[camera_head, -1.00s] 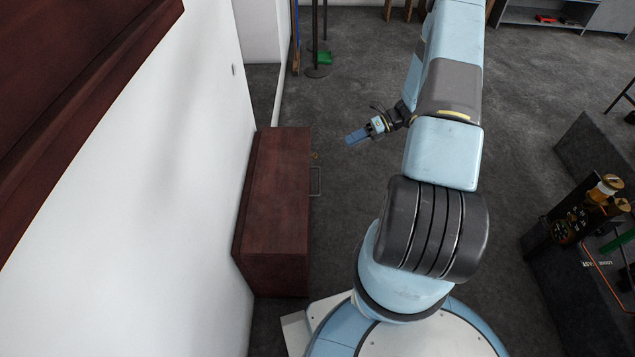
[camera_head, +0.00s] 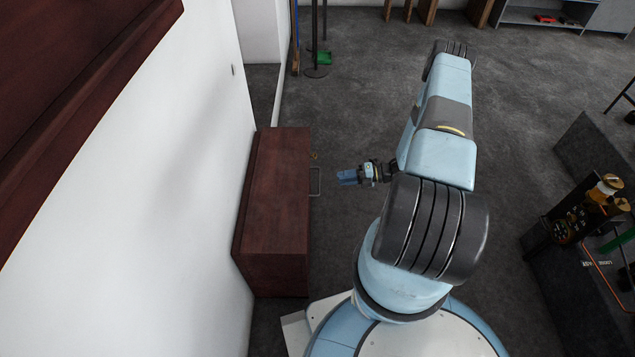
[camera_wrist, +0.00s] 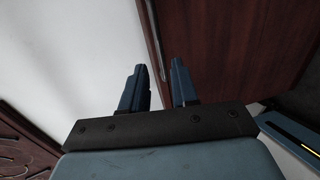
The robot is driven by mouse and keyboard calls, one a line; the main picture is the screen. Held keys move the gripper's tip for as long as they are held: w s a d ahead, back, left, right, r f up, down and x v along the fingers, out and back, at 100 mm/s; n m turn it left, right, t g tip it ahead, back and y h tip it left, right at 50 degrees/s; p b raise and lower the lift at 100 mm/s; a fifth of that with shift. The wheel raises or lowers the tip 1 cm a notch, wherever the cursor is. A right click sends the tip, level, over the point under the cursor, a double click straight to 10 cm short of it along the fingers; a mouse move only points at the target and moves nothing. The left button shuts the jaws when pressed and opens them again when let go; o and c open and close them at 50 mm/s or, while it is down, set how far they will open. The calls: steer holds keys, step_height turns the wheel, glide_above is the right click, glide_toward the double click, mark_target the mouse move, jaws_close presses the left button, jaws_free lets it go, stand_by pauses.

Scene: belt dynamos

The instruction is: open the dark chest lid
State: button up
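The dark red-brown chest (camera_head: 275,200) stands against the white wall in the head view, with its lid closed. A pale metal handle (camera_head: 318,182) sticks out from its right edge. My gripper (camera_head: 340,177) is just right of the handle, at about its height in the picture, and points left at it. In the wrist view my gripper (camera_wrist: 158,72) has its two blue fingers apart with nothing between them. The chest (camera_wrist: 235,45) fills the upper right there, and a thin metal bar, apparently the handle (camera_wrist: 153,40), shows ahead of the fingers. I cannot tell whether they touch.
The white wall (camera_head: 140,190) runs close along the chest's left side. A dark bench (camera_head: 570,290) with brass-topped apparatus (camera_head: 590,205) stands at the right. A stand (camera_head: 317,70) is beyond the chest. The grey floor (camera_head: 350,100) between is mostly clear.

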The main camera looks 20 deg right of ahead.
mark_target(319, 180)
steer(key=x, duration=1)
steer(key=shift+c, duration=0.4)
jaws_close()
